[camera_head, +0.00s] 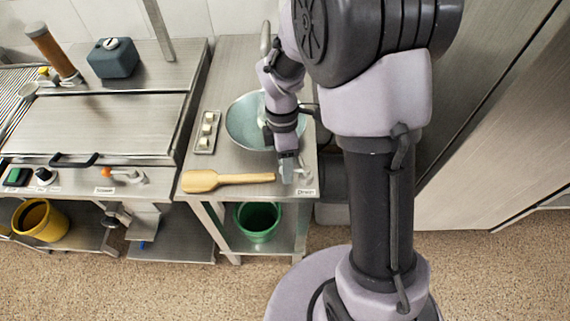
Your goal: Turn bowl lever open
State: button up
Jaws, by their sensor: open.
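The round metal bowl (238,122) is set into the steel counter, partly hidden behind my arm. My gripper (287,178) points down at the counter's front edge, just in front of the bowl and left of a small label (306,192). It counts as open, though the gap between its fingers is too small to make out. A small grey part (302,172) shows close beside the gripper and may be the bowl lever. My gripper hides much of that spot, so I cannot tell the lever's angle or whether I touch it.
A wooden paddle (222,180) lies left of my gripper. A small tray (204,146) with pale pieces stands left of the bowl. A green bucket (257,222) stands on the shelf below. An orange-tipped lever (122,174) is on the left appliance. Floor in front is clear.

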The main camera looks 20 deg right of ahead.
grip_shut()
dwell(1.3)
